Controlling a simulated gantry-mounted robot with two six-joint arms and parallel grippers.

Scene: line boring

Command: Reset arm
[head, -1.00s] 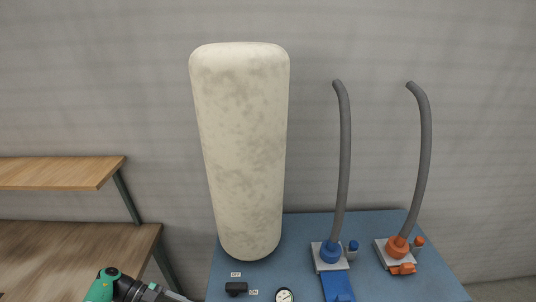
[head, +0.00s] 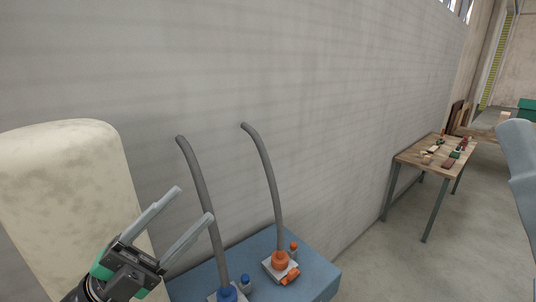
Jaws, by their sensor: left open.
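My left gripper (head: 180,228) is at the lower left of the head view. Its two grey fingers are spread apart with nothing between them. My right gripper is not in view.
A blue table (head: 318,273) carries an orange-based fitting (head: 280,261) with a grey hose (head: 262,175) and a blue-based fitting (head: 228,293) with another hose (head: 203,195). A wooden workbench (head: 430,160) with several small items stands at the right. Bare floor (head: 400,265) lies between.

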